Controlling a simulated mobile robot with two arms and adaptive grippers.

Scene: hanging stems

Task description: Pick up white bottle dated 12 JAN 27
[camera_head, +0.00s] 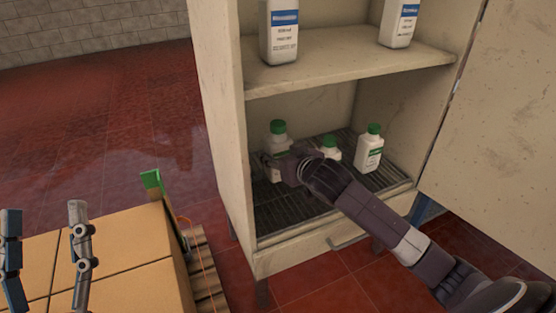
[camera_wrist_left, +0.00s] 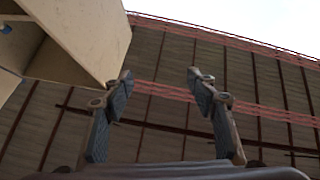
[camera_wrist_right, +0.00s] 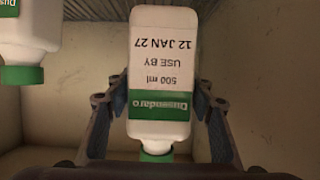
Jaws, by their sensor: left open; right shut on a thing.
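A white bottle with a green cap (camera_head: 278,148) is at the left of the lower compartment. In the right wrist view it appears upside down, its label reading 500 ml, USE BY 12 JAN 27 (camera_wrist_right: 163,55). My right gripper (camera_head: 280,163) reaches into the cabinet and is shut on this bottle, one finger on each side. I cannot tell whether its base is off the rack. My left gripper (camera_head: 46,222) is open and empty over the cardboard boxes; its spread fingers also show in the left wrist view (camera_wrist_left: 162,80).
Two more green-capped bottles, one partly hidden (camera_head: 330,149) and one at right (camera_head: 370,150), stand on the dark rack (camera_head: 278,212). Blue-labelled bottles (camera_head: 281,35) stand on the upper shelf (camera_head: 340,66). The cabinet door (camera_head: 500,120) is open at right. Cardboard boxes (camera_head: 130,255) sit at lower left.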

